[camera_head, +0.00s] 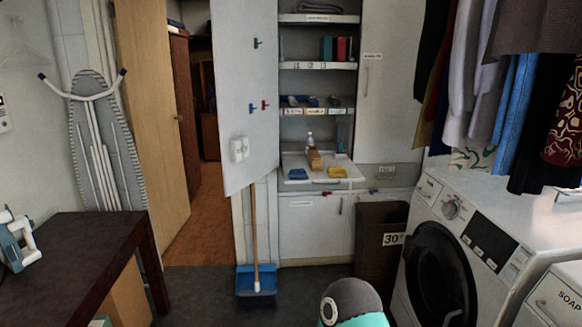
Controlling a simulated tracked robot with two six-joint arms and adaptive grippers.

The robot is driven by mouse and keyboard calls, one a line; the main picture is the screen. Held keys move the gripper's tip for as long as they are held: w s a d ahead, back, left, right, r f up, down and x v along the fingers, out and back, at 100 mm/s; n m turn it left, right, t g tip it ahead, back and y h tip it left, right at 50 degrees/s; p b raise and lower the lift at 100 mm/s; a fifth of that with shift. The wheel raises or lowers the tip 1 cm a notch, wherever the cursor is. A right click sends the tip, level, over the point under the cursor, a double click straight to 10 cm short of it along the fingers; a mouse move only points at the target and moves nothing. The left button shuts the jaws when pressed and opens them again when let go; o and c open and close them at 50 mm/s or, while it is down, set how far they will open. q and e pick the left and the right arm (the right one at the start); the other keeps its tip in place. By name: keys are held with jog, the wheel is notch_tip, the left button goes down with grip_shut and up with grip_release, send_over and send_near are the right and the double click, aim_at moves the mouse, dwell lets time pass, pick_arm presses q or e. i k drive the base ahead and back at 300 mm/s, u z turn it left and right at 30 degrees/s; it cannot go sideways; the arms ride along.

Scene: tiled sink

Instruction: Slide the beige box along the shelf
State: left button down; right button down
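A small tan, box-like block (315,159) is the nearest match to the beige box; it is too small to be sure. It sits on the pale pull-out counter (318,182) in the open tall cabinet. A bottle stands close behind it. Above it is a shelf (318,112) with labels on its edge and small dark and blue items on it. Neither gripper shows. A rounded grey and teal part at the bottom centre appears to be one of my arm links.
A blue cloth or sponge (298,174) and a yellow one (337,171) flank the block. A brown bin (380,245) and washing machine (450,235) stand right. A dark table (70,255) is left; a blue dustpan (256,280) is on the floor. Clothes hang upper right.

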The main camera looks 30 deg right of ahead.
aim_at(315, 166)
jog(key=u, duration=0.1)
jog(key=i, duration=0.75)
jog(key=z, duration=0.5)
jog(key=i, duration=1.4)
jog(key=z, duration=0.5)
